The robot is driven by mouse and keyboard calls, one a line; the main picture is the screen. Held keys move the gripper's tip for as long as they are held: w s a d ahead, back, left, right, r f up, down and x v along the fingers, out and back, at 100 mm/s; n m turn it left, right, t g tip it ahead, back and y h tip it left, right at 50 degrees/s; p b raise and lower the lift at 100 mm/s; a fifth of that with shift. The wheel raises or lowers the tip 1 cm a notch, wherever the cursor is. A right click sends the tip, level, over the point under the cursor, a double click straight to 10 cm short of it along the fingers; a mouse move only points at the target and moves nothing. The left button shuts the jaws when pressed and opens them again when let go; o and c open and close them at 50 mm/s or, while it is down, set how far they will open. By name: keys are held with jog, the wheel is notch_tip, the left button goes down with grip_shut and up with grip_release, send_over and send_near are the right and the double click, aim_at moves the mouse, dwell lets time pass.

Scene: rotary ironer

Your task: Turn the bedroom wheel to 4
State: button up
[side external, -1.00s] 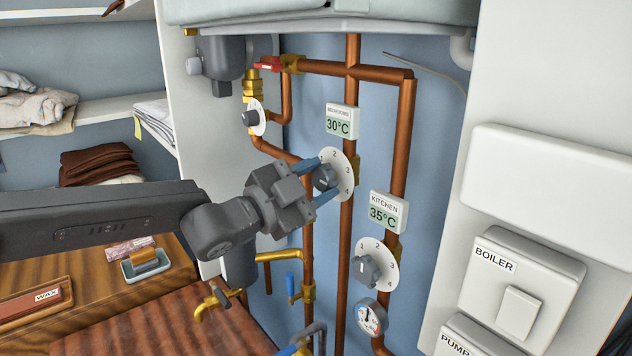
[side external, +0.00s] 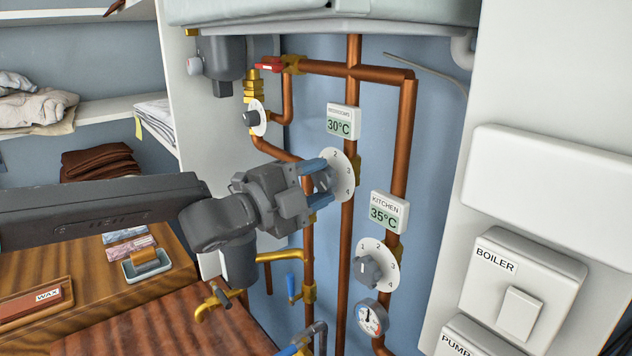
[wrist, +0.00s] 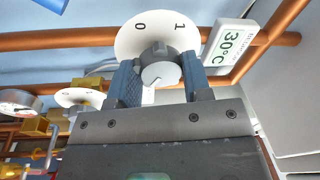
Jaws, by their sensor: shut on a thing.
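The bedroom wheel (side external: 341,171) is a grey knob on a white numbered dial, below the BEDROOMS display (side external: 343,121), which reads 30°C. In the side view its 2, 3 and 4 show along the upper and right rim. My gripper (side external: 322,182) has its blue fingers on either side of the knob, shut on it. In the wrist view the grey knob (wrist: 157,70) sits between the fingers (wrist: 160,76), with 0 and 1 visible on the dial (wrist: 158,33) behind. A dark mark shows on the knob's face; which number it points to is unclear.
The kitchen wheel (side external: 368,268) sits lower right under its display (side external: 389,212), reading 35°C. Copper pipes (side external: 401,150) run around both wheels. A red-handled valve (side external: 269,67) and a small dial (side external: 253,118) are up left. A pressure gauge (side external: 371,317) is below.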

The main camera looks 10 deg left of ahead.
dwell(0.3)
jog(key=o, duration=0.9)
jog(key=shift+a, duration=0.1)
jog(key=v, duration=1.3)
jog(key=shift+s+a+f, duration=0.1)
jog(key=shift+s+a, duration=0.15)
jog(key=s+a+n+y, duration=0.4)
jog(key=a+n+y, duration=0.3)
jog(key=a, duration=0.4)
jog(key=s+a+n+y, duration=0.3)
jog(key=a+n+y, duration=0.2)
jog(key=a+n, duration=0.4)
jog(key=s+a+f+n+g, duration=0.2)
jog(key=s+a+n, duration=0.1)
jog(key=s, duration=0.3)
jog(key=s+a+f+n+g+y, duration=0.1)
jog(key=s+a+f+n+g, duration=0.1)
jog(key=s, duration=0.4)
jog(key=s+a+f+n+g+y, duration=0.1)
jog(key=s+a+f+n+g, duration=0.2)
jog(key=s, duration=0.4)
jog(key=shift+a+f+n, duration=0.3)
jog(key=shift+n, duration=0.2)
